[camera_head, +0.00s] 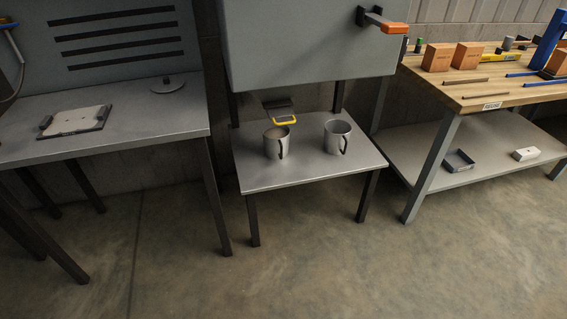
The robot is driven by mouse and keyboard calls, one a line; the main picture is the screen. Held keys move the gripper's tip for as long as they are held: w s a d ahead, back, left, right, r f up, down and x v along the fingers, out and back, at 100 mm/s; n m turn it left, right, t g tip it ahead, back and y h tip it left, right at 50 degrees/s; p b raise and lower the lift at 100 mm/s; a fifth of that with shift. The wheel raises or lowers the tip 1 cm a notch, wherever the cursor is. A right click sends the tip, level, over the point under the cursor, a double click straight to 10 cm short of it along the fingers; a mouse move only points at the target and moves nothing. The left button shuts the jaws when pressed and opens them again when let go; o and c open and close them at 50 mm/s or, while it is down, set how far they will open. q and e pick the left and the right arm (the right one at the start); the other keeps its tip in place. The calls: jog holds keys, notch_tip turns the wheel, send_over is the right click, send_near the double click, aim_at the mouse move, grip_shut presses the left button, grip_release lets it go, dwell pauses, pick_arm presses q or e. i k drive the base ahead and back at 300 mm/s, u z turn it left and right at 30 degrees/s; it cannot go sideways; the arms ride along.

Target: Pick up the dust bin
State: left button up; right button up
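No thing in the head view is plainly a dust bin. Two grey metal mug-like containers with dark handles stand upright on a low grey table: the left container (271,143) and the right container (333,137). A dark piece with a yellow handle (284,121) shows just above and behind the left container. A small open dark tray (459,161) lies on the lower shelf at the right. I cannot tell whether any of these is the dust bin. Neither of my grippers is in view.
The low table (300,176) stands under a grey cabinet (305,50) with an orange-tipped handle (394,28). A grey workbench (150,125) is at the left. A wooden-topped bench (490,92) with orange boxes is at the right. The concrete floor in front is clear.

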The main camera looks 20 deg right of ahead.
aim_at(277, 145)
jog(key=z, duration=0.4)
jog(key=k, duration=0.3)
jog(key=u, duration=1.5)
jog(key=i, duration=1.3)
jog(key=z, duration=0.8)
jog(key=i, duration=1)
jog(key=z, duration=1.15)
jog(key=i, duration=0.5)
jog(key=u, duration=0.2)
